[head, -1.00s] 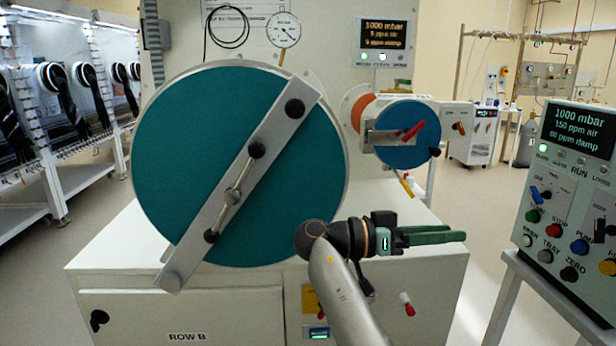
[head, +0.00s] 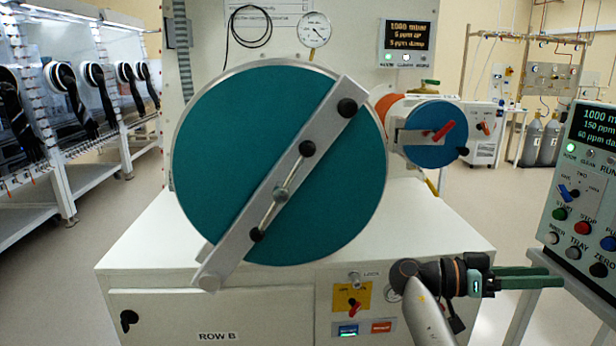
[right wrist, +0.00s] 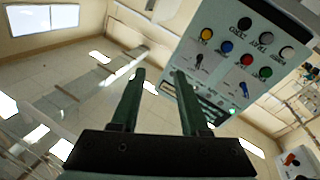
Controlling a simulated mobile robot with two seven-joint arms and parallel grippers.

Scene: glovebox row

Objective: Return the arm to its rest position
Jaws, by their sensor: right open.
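My right gripper (head: 540,278) is at the lower right of the head view, with its green fingers pointing right. It is to the right of the white cabinet front and below the control panel on the stand. In the right wrist view its two fingers (right wrist: 158,100) stand apart with nothing between them. My right arm comes up from the bottom edge of the head view. My left gripper is not in view.
The large teal round door (head: 230,150) with its diagonal bar fills the middle. A smaller blue door (head: 425,150) is behind it at right. The control panel (head: 590,200) stands close to my right gripper; it also shows in the right wrist view (right wrist: 225,75). Floor is open behind.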

